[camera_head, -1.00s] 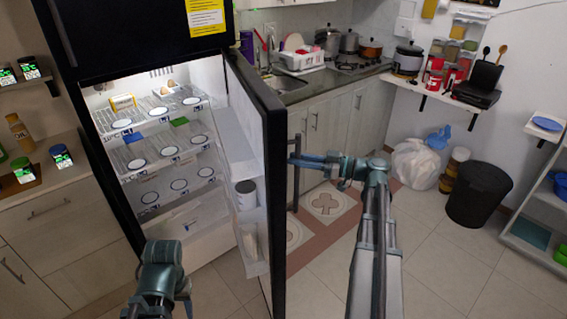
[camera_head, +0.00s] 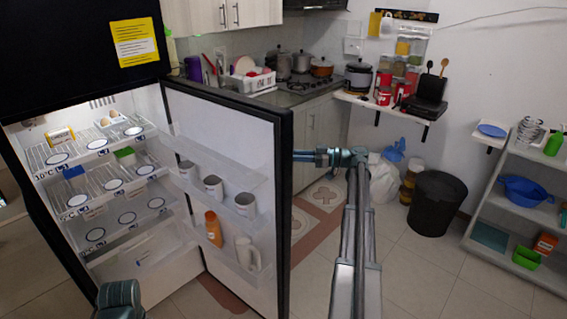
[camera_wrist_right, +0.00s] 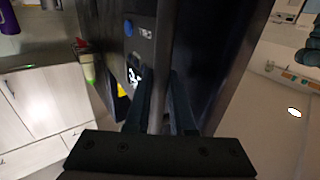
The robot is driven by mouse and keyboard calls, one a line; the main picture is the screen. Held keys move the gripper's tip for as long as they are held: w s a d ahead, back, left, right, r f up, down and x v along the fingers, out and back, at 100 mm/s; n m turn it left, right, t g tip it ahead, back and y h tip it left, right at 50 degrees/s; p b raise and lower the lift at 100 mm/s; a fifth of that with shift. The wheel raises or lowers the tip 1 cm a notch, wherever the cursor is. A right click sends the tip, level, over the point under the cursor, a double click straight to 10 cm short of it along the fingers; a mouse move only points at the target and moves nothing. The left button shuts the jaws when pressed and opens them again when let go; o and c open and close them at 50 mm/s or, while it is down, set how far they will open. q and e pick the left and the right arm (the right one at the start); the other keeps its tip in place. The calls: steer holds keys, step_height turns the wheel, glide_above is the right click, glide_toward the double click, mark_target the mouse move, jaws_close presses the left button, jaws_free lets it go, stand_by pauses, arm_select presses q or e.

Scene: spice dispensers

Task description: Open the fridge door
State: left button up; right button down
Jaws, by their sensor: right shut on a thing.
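The black fridge (camera_head: 70,45) stands on the left in the head view, with its lit shelves showing. Its door (camera_head: 220,125) stands wide open, its white inner face and door shelves turned toward me. My right gripper (camera_head: 300,156) is at the outer side of the door's free edge, its tips hidden behind the door. In the wrist view, the fingers of my right gripper (camera_wrist_right: 166,95) are shut on the upright door handle (camera_wrist_right: 158,105). Only a part of my left arm shows at the bottom left of the head view; its gripper is out of sight.
The door shelves hold several white cups, an orange bottle (camera_head: 213,229) and a white jug (camera_head: 247,254). A black bin (camera_head: 436,203) and a white bag (camera_head: 384,180) stand beyond the right arm. A shelf rack (camera_head: 515,225) is at the right. The tiled floor between is clear.

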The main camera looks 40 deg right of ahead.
steer(key=shift+w+d+n+g+y, duration=0.2)
steer(key=shift+w+d, duration=0.1)
steer(key=shift+d, duration=0.4)
steer(key=shift+w+d+n+g+y, duration=0.1)
steer(key=shift+w+d+g, duration=0.15)
steer(key=shift+d, duration=0.4)
steer(key=c, duration=0.8)
jaws_free()
steer(key=shift+o, duration=0.2)
steer(key=v, duration=1.3)
steer(key=shift+s+d, duration=0.25)
steer(key=shift+d, duration=0.05)
